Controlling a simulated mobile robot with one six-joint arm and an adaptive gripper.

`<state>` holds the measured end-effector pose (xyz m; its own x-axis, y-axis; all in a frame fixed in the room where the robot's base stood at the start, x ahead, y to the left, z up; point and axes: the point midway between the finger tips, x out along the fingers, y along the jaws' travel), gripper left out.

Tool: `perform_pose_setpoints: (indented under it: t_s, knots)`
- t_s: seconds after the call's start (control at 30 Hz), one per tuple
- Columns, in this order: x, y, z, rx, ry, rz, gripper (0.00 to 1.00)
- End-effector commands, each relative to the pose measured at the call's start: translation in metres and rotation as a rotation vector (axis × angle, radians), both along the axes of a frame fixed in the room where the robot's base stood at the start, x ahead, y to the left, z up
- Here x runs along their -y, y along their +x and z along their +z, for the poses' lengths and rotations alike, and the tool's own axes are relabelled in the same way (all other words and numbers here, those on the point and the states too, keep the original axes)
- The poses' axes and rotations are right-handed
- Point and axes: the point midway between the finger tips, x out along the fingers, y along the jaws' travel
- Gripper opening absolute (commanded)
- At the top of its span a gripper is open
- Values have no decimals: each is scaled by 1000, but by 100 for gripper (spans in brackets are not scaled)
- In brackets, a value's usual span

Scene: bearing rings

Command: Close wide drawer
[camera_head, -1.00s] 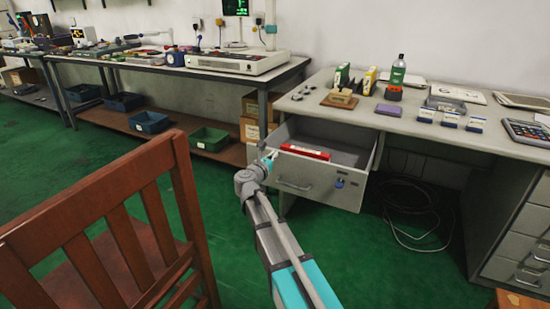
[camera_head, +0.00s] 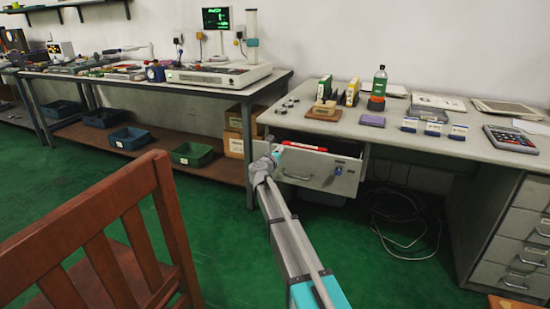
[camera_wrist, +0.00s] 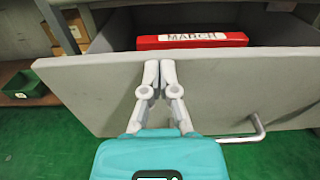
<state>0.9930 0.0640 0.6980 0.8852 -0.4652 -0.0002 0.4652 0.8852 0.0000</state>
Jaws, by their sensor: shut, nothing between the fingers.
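The wide drawer (camera_head: 318,173) under the desk is still partly out, with a narrow strip of its inside showing. Its grey front also fills much of the wrist view (camera_wrist: 235,85), with a bar handle (camera_wrist: 245,133) low on the right. My gripper (camera_wrist: 160,66) is shut and empty, its fingertips at the upper part of the drawer front. They look to be touching it, though exact contact is hard to tell. In the head view my gripper (camera_head: 281,151) is at the front's left side. A red box marked MARCH (camera_wrist: 192,41) lies inside the drawer.
The desk top (camera_head: 460,145) above carries a bottle and several small items. A wooden chair (camera_head: 110,240) stands at the left front. Loose cables lie under the desk; green floor is open around my arm.

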Motion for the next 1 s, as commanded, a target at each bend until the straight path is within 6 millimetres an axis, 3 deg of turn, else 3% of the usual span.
perform_pose_setpoints:
  t_s: [0.1, 0.6, 1.0]
  knots:
    - [7, 25, 0, 0, 0, 3, 0]
    - [43, 105, 0, 0, 0, 10, 0]
    - [58, 134, 0, 0, 0, 12, 0]
